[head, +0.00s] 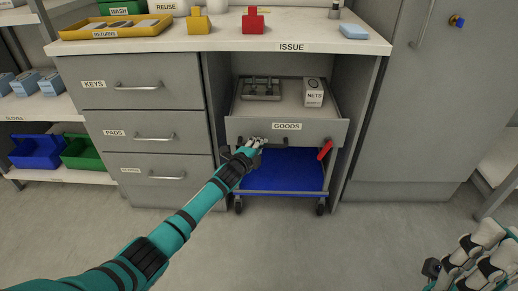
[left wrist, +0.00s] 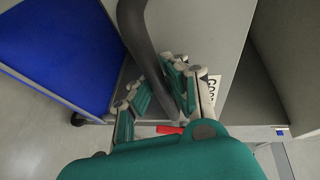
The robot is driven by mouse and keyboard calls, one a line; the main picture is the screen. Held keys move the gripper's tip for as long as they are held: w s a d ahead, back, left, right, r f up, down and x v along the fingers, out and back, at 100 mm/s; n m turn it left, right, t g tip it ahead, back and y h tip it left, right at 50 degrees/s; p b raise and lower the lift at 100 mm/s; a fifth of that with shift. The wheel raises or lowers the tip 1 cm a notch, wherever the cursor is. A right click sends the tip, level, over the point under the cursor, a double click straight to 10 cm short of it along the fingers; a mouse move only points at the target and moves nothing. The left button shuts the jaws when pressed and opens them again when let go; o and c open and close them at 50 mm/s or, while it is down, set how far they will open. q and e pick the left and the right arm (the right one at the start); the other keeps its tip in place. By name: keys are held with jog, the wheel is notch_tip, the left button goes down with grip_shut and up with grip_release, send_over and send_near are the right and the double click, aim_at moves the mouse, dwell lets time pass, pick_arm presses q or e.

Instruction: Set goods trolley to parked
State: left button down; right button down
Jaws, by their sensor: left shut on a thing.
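The goods trolley (head: 335,130) stands in the bay under the counter, its grey front panel labelled GOODS. It has an upper tray, a blue lower shelf (head: 290,170) and small dark wheels. A red lever (head: 325,150) slants at the front's right side. My left gripper (head: 257,146) is shut on the dark handle bar below the GOODS label. In the left wrist view the handle (left wrist: 150,60) passes between the fingers (left wrist: 165,95), with the blue shelf (left wrist: 60,60) at the left. My right gripper (head: 478,255) is at the lower right, away from the trolley; its finger opening is unclear.
Drawers labelled KEYS and PADS (head: 140,112) flank the bay at left, a tall grey cabinet (head: 420,110) at right. The trolley tray carries a NETS box (head: 313,92) and a metal rack (head: 260,89). The floor (head: 290,255) in front is clear.

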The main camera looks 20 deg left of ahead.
pick_arm(q)
jog(key=shift+w+a, duration=0.25)
jog(key=shift+w, duration=0.05)
jog(key=c, duration=1.3)
grip_release()
jog(key=shift+d, duration=0.1)
jog(key=v, duration=1.2)
jog(key=shift+f, duration=0.1)
